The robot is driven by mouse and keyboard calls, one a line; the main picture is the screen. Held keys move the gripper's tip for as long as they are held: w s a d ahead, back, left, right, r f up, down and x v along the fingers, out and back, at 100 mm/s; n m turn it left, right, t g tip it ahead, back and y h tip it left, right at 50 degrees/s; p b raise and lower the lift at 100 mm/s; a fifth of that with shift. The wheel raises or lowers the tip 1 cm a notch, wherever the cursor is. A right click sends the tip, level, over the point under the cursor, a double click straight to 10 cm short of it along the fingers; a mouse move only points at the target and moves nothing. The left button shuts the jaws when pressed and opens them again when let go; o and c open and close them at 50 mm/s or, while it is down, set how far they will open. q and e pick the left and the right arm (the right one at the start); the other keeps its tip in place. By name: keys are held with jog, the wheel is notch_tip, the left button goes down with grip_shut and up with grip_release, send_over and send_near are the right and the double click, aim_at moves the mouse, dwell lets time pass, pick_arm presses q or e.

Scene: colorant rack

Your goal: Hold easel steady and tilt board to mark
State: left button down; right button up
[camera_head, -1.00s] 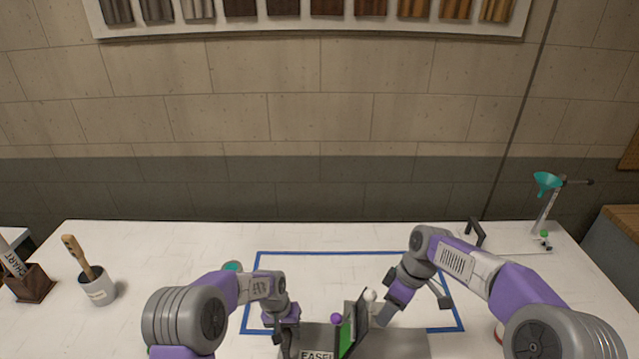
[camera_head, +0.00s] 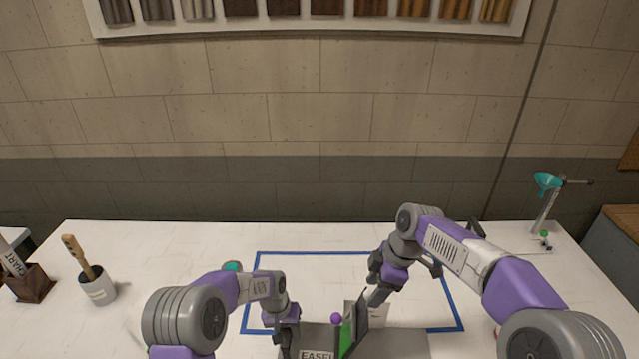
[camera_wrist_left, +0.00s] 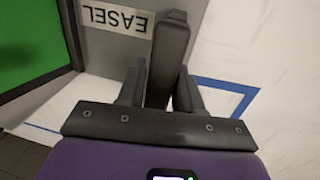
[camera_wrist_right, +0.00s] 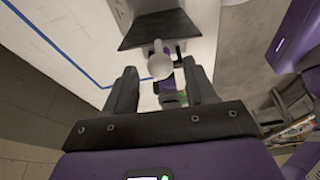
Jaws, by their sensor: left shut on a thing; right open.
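The easel has a grey base with an EASEL label (camera_head: 318,355); the label also shows in the left wrist view (camera_wrist_left: 115,18). Its green board (camera_head: 346,334) has a dark frame and stands tilted, seen nearly edge-on. A purple knob (camera_head: 336,318) sits on the board's left side. My left gripper (camera_head: 286,342) is shut on the easel's dark upright handle (camera_wrist_left: 170,45). My right gripper (camera_head: 376,294) is open at the board's upper right. In the right wrist view, a white knob (camera_wrist_right: 160,66) on a stem lies between the open fingertips; whether they touch it is unclear.
A blue taped rectangle (camera_head: 310,253) surrounds the easel area. A cup with a brush (camera_head: 98,288) and a brown chart holder (camera_head: 32,285) stand at left. A stand with a teal funnel (camera_head: 547,182) is at the far right. The table's back middle is clear.

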jog(key=shift+x, duration=1.8)
grip_shut()
jog(key=shift+d, duration=0.15)
jog(key=shift+d+f, duration=0.15)
jog(key=shift+d, duration=0.4)
jog(key=shift+d+f, duration=0.2)
jog(key=shift+d, duration=0.35)
jog(key=shift+s+d, duration=0.1)
jog(key=shift+d, duration=0.05)
